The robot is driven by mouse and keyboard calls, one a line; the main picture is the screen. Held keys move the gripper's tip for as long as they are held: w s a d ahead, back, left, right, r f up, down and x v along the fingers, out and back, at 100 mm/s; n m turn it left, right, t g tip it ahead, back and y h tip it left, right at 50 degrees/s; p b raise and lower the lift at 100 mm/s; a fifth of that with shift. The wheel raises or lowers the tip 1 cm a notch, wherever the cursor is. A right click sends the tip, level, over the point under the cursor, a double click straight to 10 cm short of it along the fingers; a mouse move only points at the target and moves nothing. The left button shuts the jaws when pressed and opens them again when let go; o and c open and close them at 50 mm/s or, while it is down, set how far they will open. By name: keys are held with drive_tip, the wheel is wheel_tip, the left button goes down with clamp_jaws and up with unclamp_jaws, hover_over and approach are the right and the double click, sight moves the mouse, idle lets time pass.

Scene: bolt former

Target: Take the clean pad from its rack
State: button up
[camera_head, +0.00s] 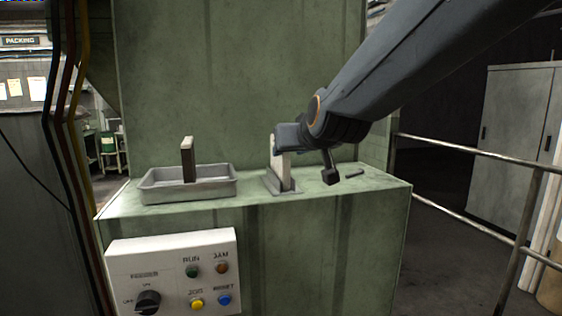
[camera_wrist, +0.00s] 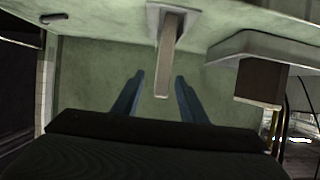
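The clean pad (camera_head: 278,163) is a pale upright block standing in its small grey rack (camera_head: 285,190) on the green ledge. In the wrist view the pad (camera_wrist: 164,75) runs between my two blue fingers, with its rack (camera_wrist: 180,18) at the top. My gripper (camera_wrist: 159,78) is open around the pad's free end, with a visible gap on each side. In the head view my gripper (camera_head: 287,137) is at the pad's top, and its fingers are mostly hidden there.
A grey tray (camera_head: 215,187) left of the rack holds an upright brown-sided pad (camera_head: 188,160). A dark-headed tool (camera_head: 330,172) and a small dark piece (camera_head: 354,174) are on the ledge's right. A control panel (camera_head: 170,252) is on the front, and a railing (camera_head: 470,150) stands right.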

sight(280, 161)
drive_tip(key=shift+s+f+p+x, duration=0.1)
drive_tip(key=shift+f+p+x, duration=0.2)
drive_tip(key=shift+x, duration=1.25)
drive_tip(key=shift+s+f+p+x, duration=0.1)
drive_tip(key=shift+p+x, duration=0.25)
drive_tip(key=shift+x, duration=1.2)
drive_tip(key=shift+a, duration=0.2)
drive_tip(key=shift+c, duration=0.4)
drive_tip(key=shift+r, duration=0.1)
clamp_jaws()
